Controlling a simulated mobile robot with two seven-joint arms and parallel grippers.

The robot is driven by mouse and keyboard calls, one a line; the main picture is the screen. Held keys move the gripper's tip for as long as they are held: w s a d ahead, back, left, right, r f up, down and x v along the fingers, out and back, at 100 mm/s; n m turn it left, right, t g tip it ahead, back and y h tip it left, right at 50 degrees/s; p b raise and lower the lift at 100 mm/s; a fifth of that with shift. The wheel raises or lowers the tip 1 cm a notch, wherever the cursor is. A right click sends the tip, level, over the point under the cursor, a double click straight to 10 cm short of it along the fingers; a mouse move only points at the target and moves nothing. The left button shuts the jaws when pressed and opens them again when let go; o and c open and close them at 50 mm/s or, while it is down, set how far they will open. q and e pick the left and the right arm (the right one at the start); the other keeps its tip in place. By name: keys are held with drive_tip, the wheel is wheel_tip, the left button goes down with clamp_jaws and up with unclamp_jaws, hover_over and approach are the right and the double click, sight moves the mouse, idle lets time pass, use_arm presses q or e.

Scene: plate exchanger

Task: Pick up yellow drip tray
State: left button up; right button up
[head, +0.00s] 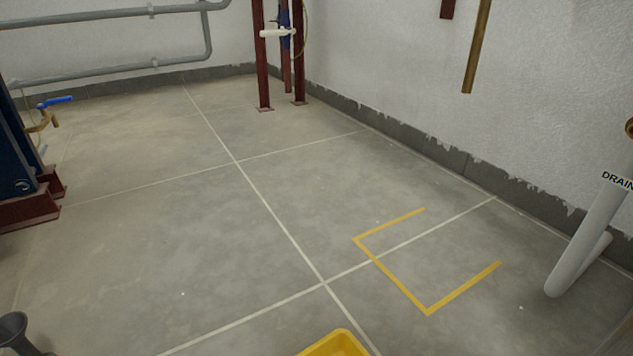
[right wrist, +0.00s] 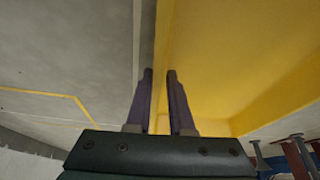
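The yellow drip tray (head: 337,346) shows only as a corner at the bottom edge of the head view; the rest of it is cut off. In the right wrist view the tray (right wrist: 235,60) fills the upper right, with its long rim running upward between the fingers. My right gripper (right wrist: 159,75) has one dark finger on each side of this rim. The gap is narrow and the rim appears to fill it, so the fingers look closed on it. My right gripper is outside the head view. My left gripper is in neither view.
A yellow floor marking (head: 400,285) lies on the grey tiled floor. A white drain pipe (head: 590,225) stands at the right. A blue unit on a dark red base (head: 28,207) stands at the left, and a dark red frame (head: 263,60) at the back. The middle floor is clear.

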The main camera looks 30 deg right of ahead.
clamp_jaws()
idle(1.0)
